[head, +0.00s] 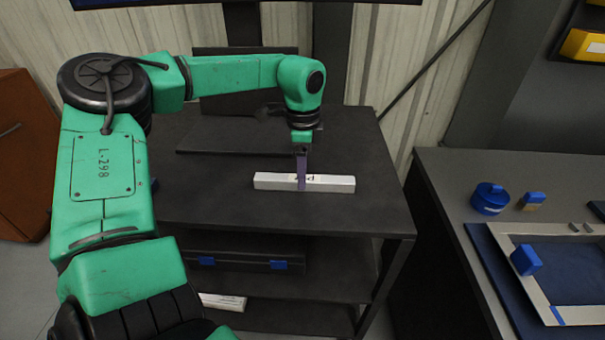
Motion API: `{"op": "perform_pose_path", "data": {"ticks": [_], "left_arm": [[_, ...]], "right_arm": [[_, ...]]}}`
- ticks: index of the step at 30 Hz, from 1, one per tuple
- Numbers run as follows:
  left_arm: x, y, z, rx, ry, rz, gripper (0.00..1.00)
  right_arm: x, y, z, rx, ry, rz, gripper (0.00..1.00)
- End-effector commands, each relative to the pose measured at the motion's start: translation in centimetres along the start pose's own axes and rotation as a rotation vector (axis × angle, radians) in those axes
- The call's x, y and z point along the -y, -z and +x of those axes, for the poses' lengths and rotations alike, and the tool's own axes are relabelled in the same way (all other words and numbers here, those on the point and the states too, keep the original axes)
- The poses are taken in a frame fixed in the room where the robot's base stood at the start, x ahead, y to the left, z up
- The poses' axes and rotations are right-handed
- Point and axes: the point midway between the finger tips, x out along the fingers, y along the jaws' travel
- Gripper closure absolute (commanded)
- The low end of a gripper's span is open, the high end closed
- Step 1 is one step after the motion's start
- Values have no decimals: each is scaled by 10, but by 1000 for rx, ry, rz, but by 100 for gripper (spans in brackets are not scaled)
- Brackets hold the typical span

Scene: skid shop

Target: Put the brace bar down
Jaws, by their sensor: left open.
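The brace bar (335,183) is a white bar with dark lettering. It lies flat and lengthwise across the dark top of the shelf table (250,210), in the middle of the view. My left gripper (301,184) points down at the bar's middle, its purple finger in front of the lettering. The gripper is open, with the bar at its fingers; whether they touch it cannot be told. My right gripper is not in view.
A lower shelf holds a dark case with blue latches (280,265). To the right, a grey bench (450,180) carries a blue round container (490,198) and a framed tray (580,318). A brown cabinet (20,150) stands at left.

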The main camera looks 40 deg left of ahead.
Motion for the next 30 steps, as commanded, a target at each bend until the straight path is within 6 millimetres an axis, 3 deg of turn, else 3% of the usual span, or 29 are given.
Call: {"op": "perform_pose_path", "data": {"ticks": [9, 12, 16, 30], "left_arm": [[0, 0, -83, -1, 6, 1, 33], [0, 0, -100, 1, 2, 0, 33], [0, 0, -108, 0, 1, 2, 33], [0, 0, -108, 0, 0, 2, 33]], "right_arm": [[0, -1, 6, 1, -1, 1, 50], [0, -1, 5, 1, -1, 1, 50], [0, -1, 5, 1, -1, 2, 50], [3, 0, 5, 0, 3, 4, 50]]}}
